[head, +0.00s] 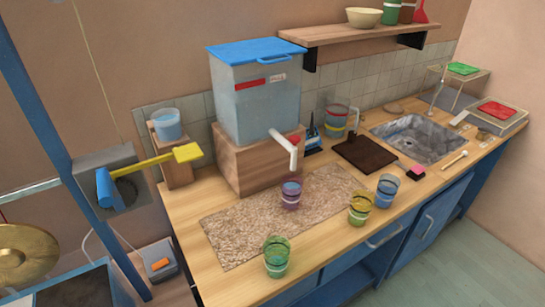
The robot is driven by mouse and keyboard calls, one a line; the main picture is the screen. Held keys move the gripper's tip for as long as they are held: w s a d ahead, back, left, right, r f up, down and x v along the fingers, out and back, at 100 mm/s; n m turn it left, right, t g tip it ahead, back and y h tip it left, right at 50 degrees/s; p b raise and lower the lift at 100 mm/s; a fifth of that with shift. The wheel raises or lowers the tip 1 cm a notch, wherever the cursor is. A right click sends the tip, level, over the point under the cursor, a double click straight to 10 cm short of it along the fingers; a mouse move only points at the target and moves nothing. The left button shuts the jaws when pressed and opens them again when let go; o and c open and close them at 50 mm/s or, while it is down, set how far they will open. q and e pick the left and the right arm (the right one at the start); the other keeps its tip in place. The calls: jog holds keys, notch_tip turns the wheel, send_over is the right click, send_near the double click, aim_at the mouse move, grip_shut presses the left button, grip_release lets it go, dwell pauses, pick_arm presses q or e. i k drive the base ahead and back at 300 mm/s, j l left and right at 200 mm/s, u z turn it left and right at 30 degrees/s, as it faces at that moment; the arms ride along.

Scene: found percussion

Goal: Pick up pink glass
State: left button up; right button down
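The pink glass (291,194) stands upright on a speckled tan mat (230,235) on the wooden counter. It is in front of and a little below the white spout (292,156) of a large clear tank (248,98). It has a pale band and looks bluish inside; I cannot tell whether it holds liquid. Neither of my grippers shows in the head view, and nothing is holding the glass.
A green glass (277,262), a yellow glass (360,212) and a blue glass (386,193) stand along the counter's front edge. A dark board (366,153), a jug (337,122) and a sink (416,138) lie farther right.

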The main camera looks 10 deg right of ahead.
aim_at(291, 185)
jog(key=k+l+u, duration=0.2)
jog(key=u, duration=0.15)
jog(key=k+l+u, duration=0.2)
jog(key=u, duration=0.2)
jog(key=k+l+u, duration=0.15)
jog(key=u, duration=0.2)
jog(key=k, duration=0.05)
